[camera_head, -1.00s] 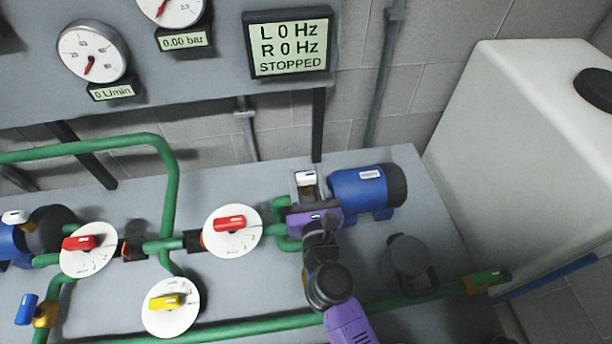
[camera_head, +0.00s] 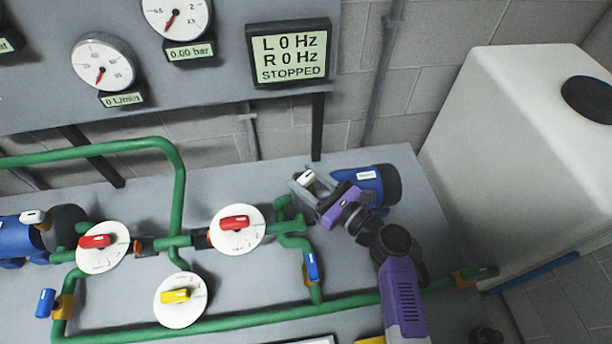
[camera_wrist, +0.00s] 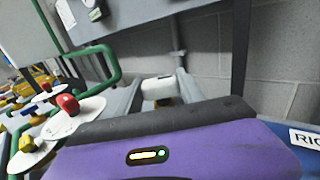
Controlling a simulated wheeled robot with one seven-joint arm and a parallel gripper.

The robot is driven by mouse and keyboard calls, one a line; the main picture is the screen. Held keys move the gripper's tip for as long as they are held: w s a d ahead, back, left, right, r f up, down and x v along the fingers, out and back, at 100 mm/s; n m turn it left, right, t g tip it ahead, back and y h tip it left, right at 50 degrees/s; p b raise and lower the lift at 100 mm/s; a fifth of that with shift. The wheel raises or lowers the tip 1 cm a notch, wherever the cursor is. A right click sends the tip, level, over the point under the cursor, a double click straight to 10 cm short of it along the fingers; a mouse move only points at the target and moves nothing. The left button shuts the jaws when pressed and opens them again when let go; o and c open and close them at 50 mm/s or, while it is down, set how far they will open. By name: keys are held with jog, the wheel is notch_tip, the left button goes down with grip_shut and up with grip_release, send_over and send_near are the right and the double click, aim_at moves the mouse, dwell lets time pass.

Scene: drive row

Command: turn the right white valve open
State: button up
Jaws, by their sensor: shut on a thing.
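The right white valve (camera_head: 306,180) is a small white handle beside the right blue pump (camera_head: 378,184). My gripper (camera_head: 305,184) has its grey fingers on both sides of this handle and is shut on it. The handle also shows between the two fingers in the wrist view (camera_wrist: 158,88). My purple gripper body lies to the lower right of the valve and covers part of the pump. The valve's lower part is hidden by the fingers. Another white handle (camera_head: 33,217) sits at the left pump, far from my gripper.
Red valves (camera_head: 235,223) and a yellow valve (camera_head: 175,296) on white discs stand left of my arm. A blue handle (camera_head: 312,266) is close to my arm. Green pipes (camera_head: 230,325) cross the bench. A large white tank (camera_head: 500,150) stands right. The display (camera_head: 289,52) reads STOPPED.

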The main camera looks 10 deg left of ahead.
jog(key=n+g+y+b, duration=0.1)
jog(key=n+g, duration=0.1)
jog(key=n+g+y+b, duration=0.1)
jog(key=g+b, duration=0.1)
jog(key=g, duration=0.1)
jog(key=shift+w+f+n+y, duration=0.1)
jog(key=shift+w+n+y, duration=0.1)
jog(key=shift+n+y, duration=0.2)
jog(key=n+g+b, duration=0.2)
jog(key=g+b, duration=0.1)
jog(key=g, duration=0.1)
jog(key=shift+f+n+y, duration=0.1)
jog(key=shift+n+y, duration=0.3)
jog(key=n+g+b, duration=0.3)
jog(key=g+b, duration=0.2)
jog(key=shift+s+b, duration=0.1)
jog(key=shift+b, duration=0.3)
jog(key=shift+a+n+g+h+b, duration=0.1)
jog(key=shift+n+g+h+b, duration=0.25)
jog(key=shift+g+b, duration=0.25)
jog(key=shift+s+r+n+g, duration=0.1)
jog(key=shift+r+n+g, duration=0.2)
jog(key=shift+g, duration=0.1)
jog(key=o, duration=1.4)
jog(key=shift+c, duration=0.2)
jog(key=shift+f+b, duration=0.1)
jog(key=shift+b, duration=0.2)
